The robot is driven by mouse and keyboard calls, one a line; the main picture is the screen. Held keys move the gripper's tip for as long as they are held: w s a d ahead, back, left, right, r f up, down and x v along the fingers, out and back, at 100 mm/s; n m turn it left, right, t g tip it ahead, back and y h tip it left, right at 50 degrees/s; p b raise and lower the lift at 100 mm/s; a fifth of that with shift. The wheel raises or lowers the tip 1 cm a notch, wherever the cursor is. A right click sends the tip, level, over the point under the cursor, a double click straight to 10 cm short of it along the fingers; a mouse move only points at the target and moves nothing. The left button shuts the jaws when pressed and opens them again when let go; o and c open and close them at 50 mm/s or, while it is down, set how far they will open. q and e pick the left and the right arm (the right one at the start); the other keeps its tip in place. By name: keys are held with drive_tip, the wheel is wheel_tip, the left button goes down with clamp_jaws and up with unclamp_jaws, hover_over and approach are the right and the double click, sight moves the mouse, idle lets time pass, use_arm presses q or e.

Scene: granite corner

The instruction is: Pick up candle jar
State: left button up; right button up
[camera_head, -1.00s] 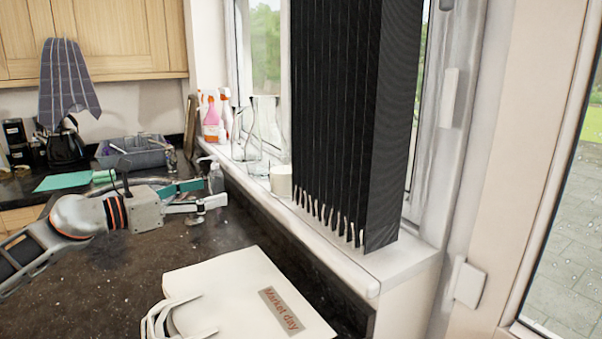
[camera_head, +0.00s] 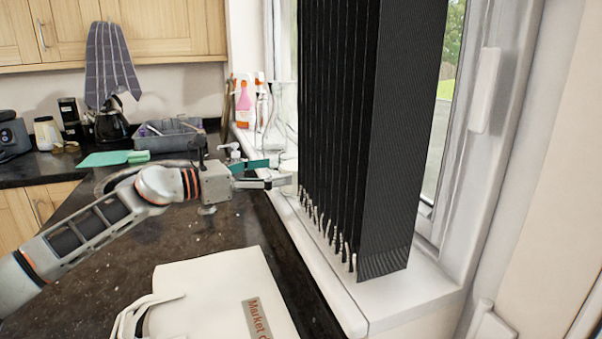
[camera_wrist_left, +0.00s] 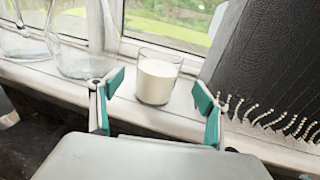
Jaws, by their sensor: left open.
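The candle jar (camera_wrist_left: 158,80) is a clear glass with white wax, upright on the white windowsill (camera_wrist_left: 190,122). In the left wrist view it stands ahead of my left gripper, centred between the fingers. My left gripper (camera_head: 278,173) is open and empty, with teal pads, and reaches over the sill edge in the head view. I cannot tell whether the fingers are beside the jar or short of it. In the head view the jar is mostly hidden behind the gripper. My right gripper is not in view.
A black pleated blind (camera_head: 375,130) stands right of the jar, its beaded cords near the right finger. Clear glass vessels (camera_wrist_left: 80,45) stand to the left. A white bag (camera_head: 220,300) lies on the dark counter (camera_head: 190,235). Spray bottles (camera_head: 243,103) stand farther back.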

sight(295, 169)
use_arm(q)
drive_tip(key=x, duration=0.4)
drive_tip(key=f+b+x, duration=0.1)
drive_tip(key=x, duration=0.1)
drive_tip(key=shift+w+f, duration=0.1)
drive_tip(key=shift+w, duration=0.15)
drive_tip(key=shift+d, duration=0.2)
drive_tip(key=shift+r, duration=0.2)
drive_tip(key=c, duration=1.5)
drive_tip(key=shift+r, duration=0.1)
